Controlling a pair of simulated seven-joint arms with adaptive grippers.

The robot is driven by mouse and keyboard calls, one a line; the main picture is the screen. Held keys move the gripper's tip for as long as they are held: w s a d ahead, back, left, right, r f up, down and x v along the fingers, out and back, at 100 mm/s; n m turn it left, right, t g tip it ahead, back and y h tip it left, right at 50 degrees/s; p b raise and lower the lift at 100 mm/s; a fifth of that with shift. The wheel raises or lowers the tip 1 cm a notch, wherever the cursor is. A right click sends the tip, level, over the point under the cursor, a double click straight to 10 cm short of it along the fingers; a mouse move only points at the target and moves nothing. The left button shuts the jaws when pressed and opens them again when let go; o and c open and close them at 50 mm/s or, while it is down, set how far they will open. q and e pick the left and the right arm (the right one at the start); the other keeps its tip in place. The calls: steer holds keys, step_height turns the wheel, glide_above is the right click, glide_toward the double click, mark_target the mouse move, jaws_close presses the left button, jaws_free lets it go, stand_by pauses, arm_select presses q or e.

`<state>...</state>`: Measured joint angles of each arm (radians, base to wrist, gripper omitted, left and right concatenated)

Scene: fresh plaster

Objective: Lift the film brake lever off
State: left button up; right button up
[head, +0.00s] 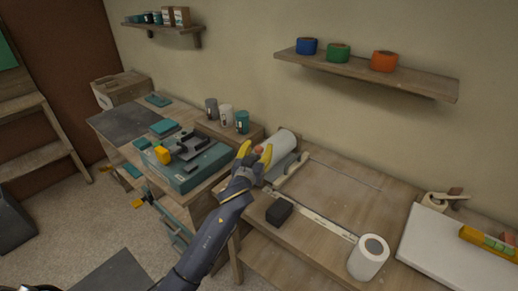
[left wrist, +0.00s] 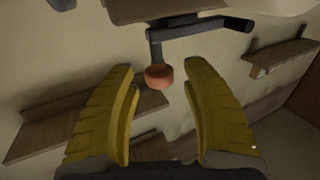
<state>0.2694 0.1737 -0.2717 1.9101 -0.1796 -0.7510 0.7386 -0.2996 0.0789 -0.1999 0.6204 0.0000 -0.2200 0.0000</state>
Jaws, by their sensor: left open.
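The film brake lever (left wrist: 156,50) shows in the left wrist view as a dark arm with a round orange-red knob at its lower end. In the head view its knob (head: 258,149) is a small orange spot beside a white film roll (head: 277,144). My left gripper (head: 253,153) has yellow fingers, spread apart, with the knob between or just beyond their tips. In the left wrist view the fingers of the left gripper (left wrist: 157,85) stand on both sides of the knob, with gaps visible. The rest of the lever is hidden in the head view. My right gripper is not in view.
A black block (head: 279,211) and a white roll (head: 369,257) stand on the wooden bench (head: 325,190). A teal case with tools (head: 190,165) is left of my arm. Cups stand behind it. A wall shelf (head: 370,76) holds tape rolls.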

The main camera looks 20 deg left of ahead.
arm_select(q)
steer(key=shift+w, duration=0.35)
steer(key=shift+c, duration=0.3)
